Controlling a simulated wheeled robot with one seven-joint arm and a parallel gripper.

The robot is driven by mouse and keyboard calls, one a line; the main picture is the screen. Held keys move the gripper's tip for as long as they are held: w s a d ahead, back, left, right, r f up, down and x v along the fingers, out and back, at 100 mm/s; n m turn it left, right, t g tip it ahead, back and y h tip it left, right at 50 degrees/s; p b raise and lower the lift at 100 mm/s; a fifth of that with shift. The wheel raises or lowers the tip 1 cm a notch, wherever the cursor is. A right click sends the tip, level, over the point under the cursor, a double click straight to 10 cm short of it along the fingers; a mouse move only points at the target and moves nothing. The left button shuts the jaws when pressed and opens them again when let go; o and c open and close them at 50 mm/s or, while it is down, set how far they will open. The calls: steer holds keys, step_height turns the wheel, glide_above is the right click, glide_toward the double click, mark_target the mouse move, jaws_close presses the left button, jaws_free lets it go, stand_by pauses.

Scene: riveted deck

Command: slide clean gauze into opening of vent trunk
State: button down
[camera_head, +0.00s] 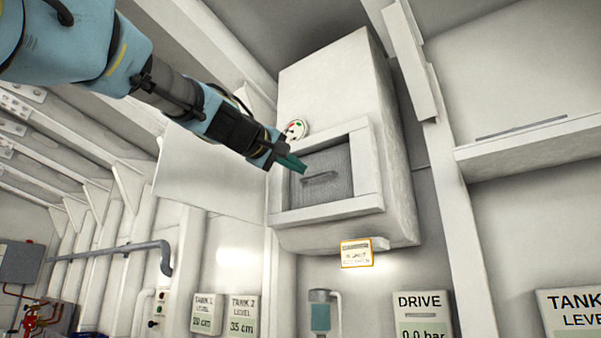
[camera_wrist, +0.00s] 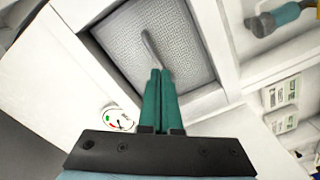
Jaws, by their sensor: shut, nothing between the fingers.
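The vent trunk (camera_head: 333,84) is a big white box high on the wall. Its square framed opening (camera_head: 278,198) faces me. A grey mesh gauze panel (camera_head: 335,192) with a bar handle sits inside the frame; it also fills the opening in the wrist view (camera_wrist: 180,28). I cannot tell whether it is clean. My gripper (camera_head: 302,167) is at the upper left of the opening, in front of the gauze. In the wrist view its green fingers (camera_wrist: 160,74) are together and empty, their tips close to the handle (camera_wrist: 149,44). Whether they touch it is unclear.
A round gauge (camera_head: 295,129) is beside the opening's upper left. An orange-edged label (camera_head: 356,253) hangs below the trunk. A beam (camera_head: 455,190) and a ledge (camera_head: 530,141) stand to the right. Tank signs (camera_head: 243,315) and a drive sign (camera_head: 421,315) are lower down.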

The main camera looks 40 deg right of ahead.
steer(key=b+v, duration=0.4)
steer(key=v, duration=0.6)
steer(key=shift+b, duration=0.35)
